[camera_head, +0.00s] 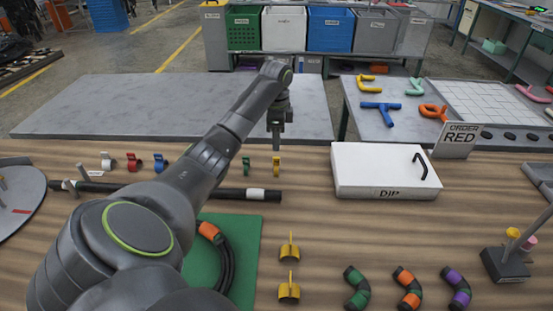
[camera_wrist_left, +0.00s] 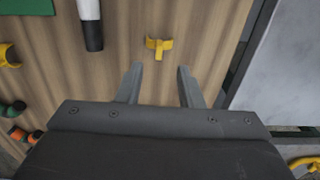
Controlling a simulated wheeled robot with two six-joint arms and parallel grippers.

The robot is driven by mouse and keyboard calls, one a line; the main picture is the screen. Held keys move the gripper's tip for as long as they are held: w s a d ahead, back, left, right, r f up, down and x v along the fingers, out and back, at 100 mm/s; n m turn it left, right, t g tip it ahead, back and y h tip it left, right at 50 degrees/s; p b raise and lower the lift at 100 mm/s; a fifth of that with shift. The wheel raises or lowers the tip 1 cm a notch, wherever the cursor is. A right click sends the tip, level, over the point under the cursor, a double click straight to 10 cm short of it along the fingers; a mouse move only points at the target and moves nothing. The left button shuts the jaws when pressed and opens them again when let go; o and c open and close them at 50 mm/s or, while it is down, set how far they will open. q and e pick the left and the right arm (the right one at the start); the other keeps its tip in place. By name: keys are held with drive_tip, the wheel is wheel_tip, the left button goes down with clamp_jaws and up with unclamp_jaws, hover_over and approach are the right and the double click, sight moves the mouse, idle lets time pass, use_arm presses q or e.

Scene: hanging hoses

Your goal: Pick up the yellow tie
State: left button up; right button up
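The yellow tie (camera_head: 276,167) stands on the wooden table, just beyond the black hose's white-banded end. It also shows in the left wrist view (camera_wrist_left: 159,47) as a small yellow clip with a short upright tab. My left gripper (camera_head: 278,145) hangs above the far part of the table, close to the tie in the picture. In the left wrist view its two fingers (camera_wrist_left: 160,85) are apart with only bare wood between them, and the tie lies above the gap, past the fingertips. My right gripper is not in view.
The black hose (camera_head: 232,194) with a white band lies near the tie. A green tie (camera_head: 246,165) stands to its left, with blue, red and white ones further left. The white DIP box (camera_head: 366,169) is to the right. Yellow clips (camera_head: 289,291) stand nearer me.

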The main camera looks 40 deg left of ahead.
sight(276, 165)
use_arm(q)
drive_tip(key=shift+f+p, duration=0.45)
drive_tip(key=shift+f, duration=2.75)
clamp_jaws()
